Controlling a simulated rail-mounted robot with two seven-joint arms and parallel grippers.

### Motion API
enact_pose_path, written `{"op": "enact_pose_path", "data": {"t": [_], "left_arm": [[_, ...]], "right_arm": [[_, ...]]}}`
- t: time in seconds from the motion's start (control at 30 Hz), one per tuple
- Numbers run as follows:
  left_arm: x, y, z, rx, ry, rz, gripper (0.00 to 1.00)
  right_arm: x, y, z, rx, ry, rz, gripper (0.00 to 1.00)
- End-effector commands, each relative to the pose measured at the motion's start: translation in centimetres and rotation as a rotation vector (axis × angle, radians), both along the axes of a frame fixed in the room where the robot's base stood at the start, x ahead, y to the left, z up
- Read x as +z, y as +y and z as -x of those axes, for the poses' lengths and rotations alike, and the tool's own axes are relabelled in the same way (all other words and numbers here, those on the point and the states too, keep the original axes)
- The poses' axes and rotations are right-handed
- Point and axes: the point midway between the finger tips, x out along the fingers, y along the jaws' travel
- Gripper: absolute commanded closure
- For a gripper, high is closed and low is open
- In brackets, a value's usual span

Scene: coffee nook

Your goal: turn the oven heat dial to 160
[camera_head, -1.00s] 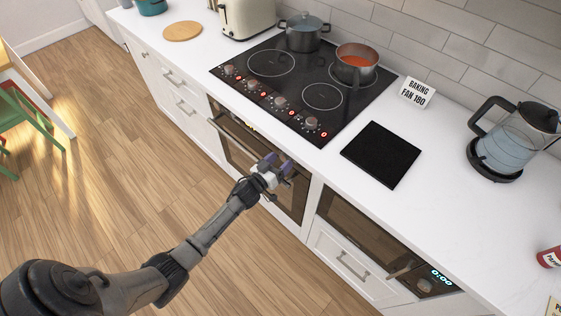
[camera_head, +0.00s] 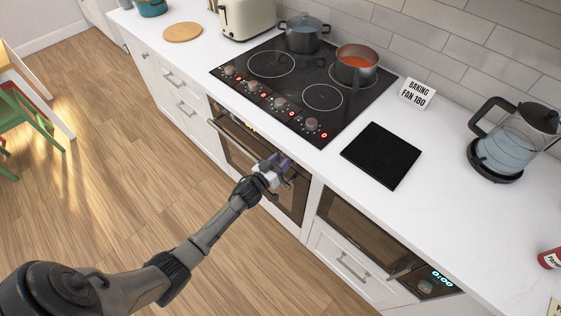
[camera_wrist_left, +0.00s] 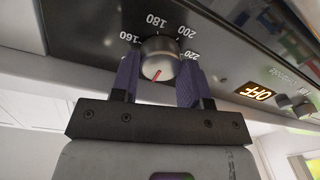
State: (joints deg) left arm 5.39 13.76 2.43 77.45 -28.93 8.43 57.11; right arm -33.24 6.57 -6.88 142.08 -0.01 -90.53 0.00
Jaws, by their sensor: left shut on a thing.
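The oven (camera_head: 232,143) is built in under the hob, and its control strip is mostly hidden by the counter edge in the head view. My left gripper (camera_head: 281,161) is at the oven front. In the left wrist view its two purple fingers (camera_wrist_left: 158,80) are shut on the heat dial (camera_wrist_left: 158,53), one on each side of the round metal knob. The numbers 160, 180, 200 and 220 show around the dial's top and right in the picture. The dial's red mark points down and slightly left, away from these numbers. My right gripper is not in view.
A lit OFF display (camera_wrist_left: 257,91) and more knobs (camera_wrist_left: 292,104) sit to the right on the oven panel. Above are the hob (camera_head: 300,85) and a sign (camera_head: 417,94) reading BAKING FAN, its number hard to read. A microwave (camera_head: 352,232) is at the right.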

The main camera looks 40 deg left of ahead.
Motion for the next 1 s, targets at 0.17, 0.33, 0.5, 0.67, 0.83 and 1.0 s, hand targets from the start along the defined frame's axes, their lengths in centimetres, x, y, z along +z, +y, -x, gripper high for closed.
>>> {"op": "enact_pose_path", "data": {"t": [0.17, 0.33, 0.5, 0.67, 0.83, 1.0], "left_arm": [[-0.01, -0.01, 0.01, 0.0, -0.001, -0.012, 0.82], [-0.03, -0.02, 0.0, 0.0, -0.005, -0.076, 0.82], [-0.04, -0.02, 0.0, 0.001, -0.012, -0.201, 0.82], [-0.05, -0.03, 0.0, 0.0, -0.023, -0.352, 0.82], [-0.09, -0.05, -0.01, 0.002, -0.033, -0.514, 0.82], [-0.15, -0.06, 0.0, 0.001, -0.043, -0.677, 0.82]], "right_arm": [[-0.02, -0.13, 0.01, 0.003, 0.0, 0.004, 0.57], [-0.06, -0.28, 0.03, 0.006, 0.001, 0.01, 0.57], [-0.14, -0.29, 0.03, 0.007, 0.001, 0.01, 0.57], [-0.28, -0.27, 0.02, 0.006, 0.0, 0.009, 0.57], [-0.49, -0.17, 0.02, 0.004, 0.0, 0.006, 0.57], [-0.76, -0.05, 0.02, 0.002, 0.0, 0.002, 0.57]]}}
